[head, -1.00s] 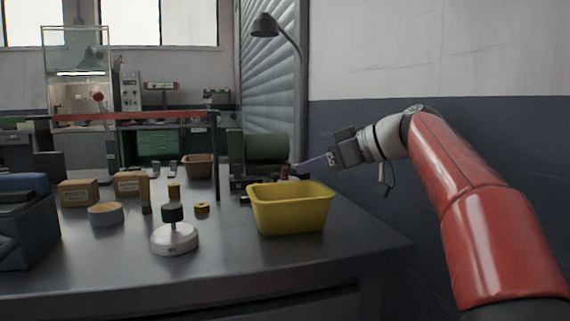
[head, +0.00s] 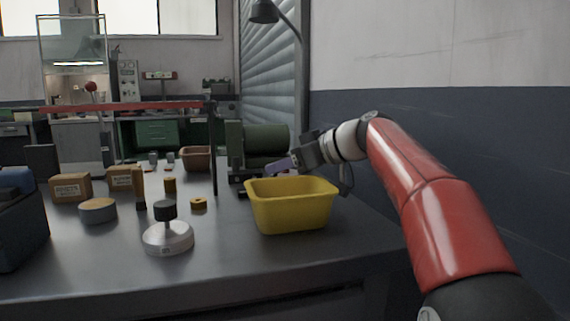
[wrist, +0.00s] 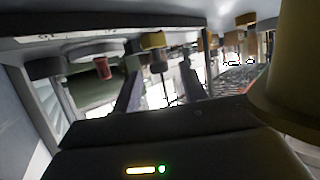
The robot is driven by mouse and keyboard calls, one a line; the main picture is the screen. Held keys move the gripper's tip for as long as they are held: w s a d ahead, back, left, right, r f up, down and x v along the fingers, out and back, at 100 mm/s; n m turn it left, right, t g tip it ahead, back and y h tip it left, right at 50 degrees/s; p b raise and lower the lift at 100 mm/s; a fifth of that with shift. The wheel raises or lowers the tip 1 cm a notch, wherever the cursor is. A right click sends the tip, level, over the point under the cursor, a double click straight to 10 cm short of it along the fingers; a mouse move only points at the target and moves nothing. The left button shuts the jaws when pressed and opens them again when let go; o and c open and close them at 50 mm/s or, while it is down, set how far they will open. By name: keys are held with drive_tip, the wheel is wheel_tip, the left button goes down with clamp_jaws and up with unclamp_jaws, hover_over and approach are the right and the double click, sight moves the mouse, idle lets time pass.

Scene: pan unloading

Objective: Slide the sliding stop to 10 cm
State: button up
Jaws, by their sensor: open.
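My gripper (head: 280,166) is just above and behind the far rim of the yellow bin in the head view. In the wrist view its two dark fingers stand apart with a gap between them (wrist: 160,76), and nothing is held. I cannot pick out the sliding stop or any centimetre marks with certainty. A small red cylinder (wrist: 103,68) and a yellow knob-like part (wrist: 153,40) show beyond the fingers in the wrist view. The red cylinder is hidden in the head view now.
The yellow bin (head: 290,215) stands at the table's right, close to my gripper. A green cylindrical machine (head: 265,138) is behind it. A white-based weight (head: 168,238), cardboard boxes (head: 70,188) and a red bar on posts (head: 120,107) are left. The front tabletop is clear.

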drive_tip(key=shift+c, duration=0.4)
clamp_jaws()
drive_tip(key=shift+w+d, duration=0.25)
drive_tip(key=shift+d, duration=0.65)
drive_tip(key=shift+w+d, duration=0.25)
drive_tip(key=shift+d, duration=0.6)
drive_tip(key=shift+o, duration=0.4)
unclamp_jaws()
drive_tip(key=shift+a, duration=0.1)
